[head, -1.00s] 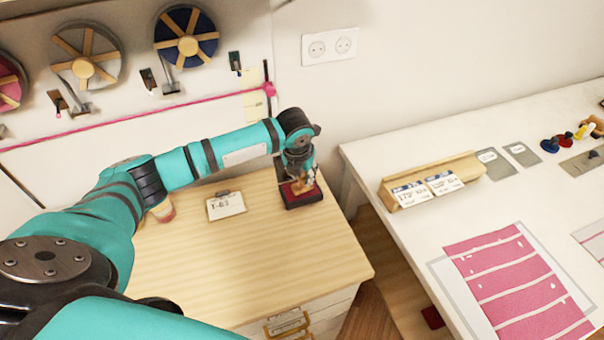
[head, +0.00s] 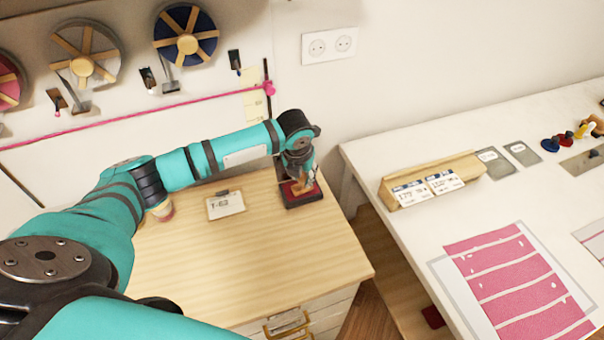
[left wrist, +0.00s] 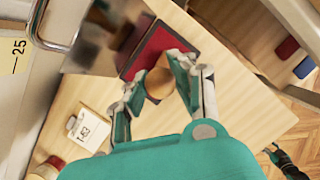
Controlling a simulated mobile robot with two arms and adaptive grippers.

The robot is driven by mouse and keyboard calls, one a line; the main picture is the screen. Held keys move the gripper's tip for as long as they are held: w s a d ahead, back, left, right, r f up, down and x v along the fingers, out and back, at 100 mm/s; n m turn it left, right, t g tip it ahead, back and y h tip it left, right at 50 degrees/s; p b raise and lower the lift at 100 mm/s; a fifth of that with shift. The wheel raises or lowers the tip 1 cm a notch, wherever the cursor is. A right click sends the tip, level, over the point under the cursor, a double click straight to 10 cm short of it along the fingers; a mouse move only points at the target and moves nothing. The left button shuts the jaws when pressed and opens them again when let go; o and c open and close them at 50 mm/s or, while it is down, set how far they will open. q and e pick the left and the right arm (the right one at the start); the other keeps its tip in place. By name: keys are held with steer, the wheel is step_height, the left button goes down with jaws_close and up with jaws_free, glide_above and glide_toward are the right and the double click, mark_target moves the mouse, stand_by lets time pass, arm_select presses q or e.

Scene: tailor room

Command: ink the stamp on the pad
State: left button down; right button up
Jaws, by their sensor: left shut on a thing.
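My left gripper (head: 301,184) is shut on a wooden stamp (head: 304,189). It holds the stamp at the dark-framed red ink pad (head: 303,201) near the right back part of the wooden counter. In the left wrist view the round wooden stamp (left wrist: 158,84) sits between the fingertips of my left gripper (left wrist: 156,78). The red pad (left wrist: 168,42) lies right beyond or under it. The stamp's lower face is hidden, so I cannot tell whether it touches the pad. A small dark and teal part of my right arm, seemingly its gripper (left wrist: 283,160), shows at the lower right there.
A small clipboard card (head: 226,204) lies left of the pad. A small cup-like thing (head: 162,210) is partly behind my left arm. The counter (head: 240,270) is clear in front. A white table (head: 400,245) with cards and pink striped cloth stands right, beyond a gap.

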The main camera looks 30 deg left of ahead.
arm_select(q)
steer(key=shift+f, duration=0.3)
steer(key=shift+s+f, duration=0.15)
steer(key=shift+f, duration=0.25)
stand_by(0.4)
steer(key=shift+s+d+f, duration=0.1)
steer(key=shift+s+f, duration=0.05)
stand_by(0.4)
steer(key=shift+w+r+p, duration=0.2)
steer(key=shift+r+p, duration=0.75)
steer(key=shift+p, duration=0.15)
step_height(320, 180, up, 6)
steer(key=p, duration=0.5)
steer(key=shift+w+f+p, duration=0.1)
steer(key=shift+f+p, duration=0.05)
steer(key=shift+p, duration=0.2)
steer(key=shift+f, duration=0.1)
